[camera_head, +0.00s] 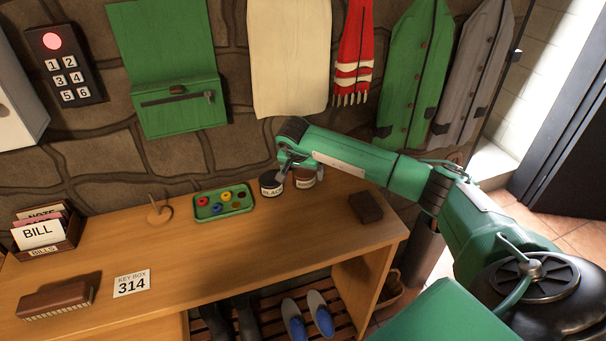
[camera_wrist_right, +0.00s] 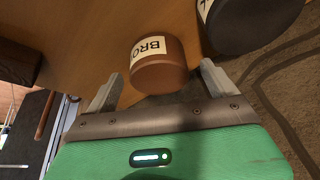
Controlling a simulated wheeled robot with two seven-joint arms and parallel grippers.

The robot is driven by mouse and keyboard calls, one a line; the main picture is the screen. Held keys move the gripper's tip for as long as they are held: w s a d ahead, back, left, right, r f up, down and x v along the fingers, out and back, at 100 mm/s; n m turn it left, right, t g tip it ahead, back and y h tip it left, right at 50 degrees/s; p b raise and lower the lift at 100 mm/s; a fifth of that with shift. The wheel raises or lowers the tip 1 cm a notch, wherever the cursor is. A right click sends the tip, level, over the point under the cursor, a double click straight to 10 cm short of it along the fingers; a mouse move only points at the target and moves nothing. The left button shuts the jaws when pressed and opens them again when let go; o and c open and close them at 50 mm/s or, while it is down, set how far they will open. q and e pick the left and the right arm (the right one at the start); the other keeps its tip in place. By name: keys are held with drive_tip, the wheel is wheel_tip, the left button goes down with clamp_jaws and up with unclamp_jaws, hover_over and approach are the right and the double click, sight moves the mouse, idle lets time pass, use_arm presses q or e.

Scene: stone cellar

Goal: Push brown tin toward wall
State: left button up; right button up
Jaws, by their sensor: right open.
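The brown tin (camera_head: 305,178) stands on the wooden bench near the stone wall, partly hidden behind my right gripper (camera_head: 300,169). In the right wrist view the brown tin (camera_wrist_right: 160,72), with a "BRO" label, sits between the two spread fingers of my right gripper (camera_wrist_right: 161,70). The gripper is open, and I cannot tell whether a finger touches the tin. The black tin (camera_head: 270,186) stands just left of it; it also shows at the top right of the wrist view (camera_wrist_right: 245,25). My left gripper is not in view.
The wall (camera_head: 185,160) runs behind the bench (camera_head: 220,255).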

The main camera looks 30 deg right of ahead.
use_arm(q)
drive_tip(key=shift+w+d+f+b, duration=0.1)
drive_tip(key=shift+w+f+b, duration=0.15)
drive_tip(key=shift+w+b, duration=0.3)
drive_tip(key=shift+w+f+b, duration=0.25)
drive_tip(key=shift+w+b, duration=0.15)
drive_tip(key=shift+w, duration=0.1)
use_arm(e)
drive_tip(key=v, duration=1.2)
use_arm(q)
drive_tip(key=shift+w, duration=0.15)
